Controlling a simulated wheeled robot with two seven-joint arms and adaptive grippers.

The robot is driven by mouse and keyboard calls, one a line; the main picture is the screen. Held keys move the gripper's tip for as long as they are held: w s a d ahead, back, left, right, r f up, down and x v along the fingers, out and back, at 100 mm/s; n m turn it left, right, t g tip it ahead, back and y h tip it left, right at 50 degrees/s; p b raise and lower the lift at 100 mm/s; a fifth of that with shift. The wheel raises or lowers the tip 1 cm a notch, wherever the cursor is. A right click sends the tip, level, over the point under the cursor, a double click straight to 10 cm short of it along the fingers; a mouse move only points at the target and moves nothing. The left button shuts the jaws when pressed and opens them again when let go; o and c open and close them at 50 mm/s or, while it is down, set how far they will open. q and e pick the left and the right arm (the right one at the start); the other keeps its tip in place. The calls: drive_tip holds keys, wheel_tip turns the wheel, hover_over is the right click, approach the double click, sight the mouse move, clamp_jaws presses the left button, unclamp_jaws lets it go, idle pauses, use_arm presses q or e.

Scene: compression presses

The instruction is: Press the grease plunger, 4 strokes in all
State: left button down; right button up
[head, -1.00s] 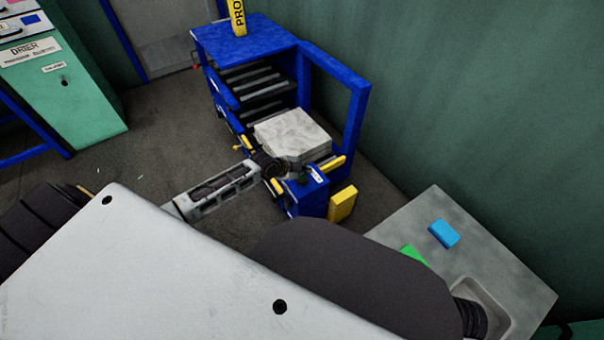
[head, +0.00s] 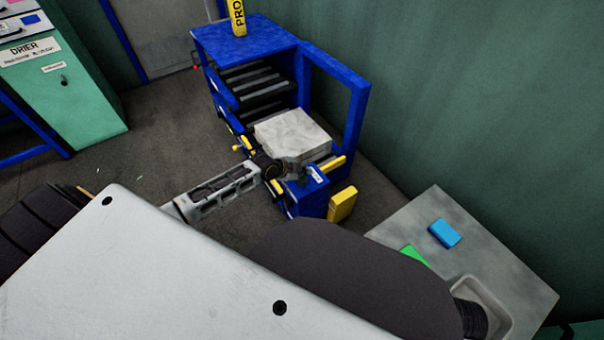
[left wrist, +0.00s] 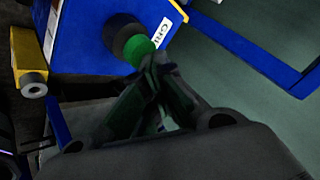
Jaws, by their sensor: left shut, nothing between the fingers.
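The grease plunger shows in the left wrist view as a green round cap (left wrist: 138,50) in a dark collar on the blue grease box (left wrist: 85,45). A white label with partly readable letters sits beside it. My left gripper (left wrist: 157,64) is shut and empty, its fingertips right at the cap's edge; I cannot tell whether they touch it. In the head view my left gripper (head: 292,174) is over the top of the blue box (head: 313,196), and the plunger cannot be made out there. My right gripper is not in view.
A blue rack (head: 245,42) holds a pale block (head: 290,133) behind the box. A yellow block (head: 342,204) stands beside the box. A grey counter (head: 405,215) with a blue block (head: 444,233) and a sink is at the right. Open floor lies left of the rack.

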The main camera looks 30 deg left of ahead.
use_arm(q)
drive_tip(key=shift+s+f, duration=0.1)
drive_tip(key=shift+f, duration=0.2)
idle(0.4)
drive_tip(key=shift+r, duration=0.15)
drive_tip(key=shift+r+p, duration=1.25)
drive_tip(key=shift+r, duration=0.1)
drive_tip(key=shift+r+p, duration=2.45)
